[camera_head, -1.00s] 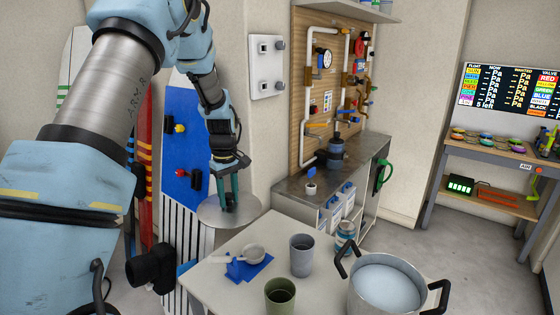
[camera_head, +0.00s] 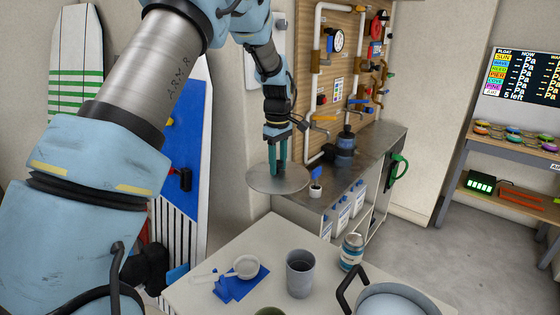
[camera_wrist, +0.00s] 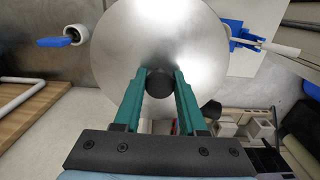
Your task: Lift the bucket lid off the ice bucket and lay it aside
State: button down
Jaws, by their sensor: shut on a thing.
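The bucket lid (camera_head: 257,184) is a flat, round, grey metal disc with a black knob (camera_wrist: 160,82) at its middle. My gripper (camera_head: 278,170) is shut on that knob from above and holds the lid level in the air. In the head view the lid overlaps the left end of the metal counter; its height above it is hard to judge. In the wrist view the lid (camera_wrist: 160,30) fills the top middle. A pale round bucket (camera_head: 395,302) with black handles, apparently the ice bucket, stands uncovered at the bottom right, partly cut off.
The light table (camera_head: 235,237) holds a grey cup (camera_head: 300,276), a strainer (camera_head: 245,266) on blue cloth and a jar (camera_head: 351,251). Pipes rise behind.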

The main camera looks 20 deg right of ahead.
jog(key=shift+s, duration=0.1)
notch_tip(320, 180, down, 24)
jog(key=b, duration=1.2)
dwell(0.4)
jog(key=shift+f+b, duration=0.55)
jog(key=shift+f, duration=0.1)
dwell(0.3)
jog(key=shift+c, duration=1.9)
grip_release()
jog(key=shift+r, duration=0.1)
notch_tip(320, 180, up, 11)
jog(key=b, duration=0.2)
jog(key=shift+f, duration=0.2)
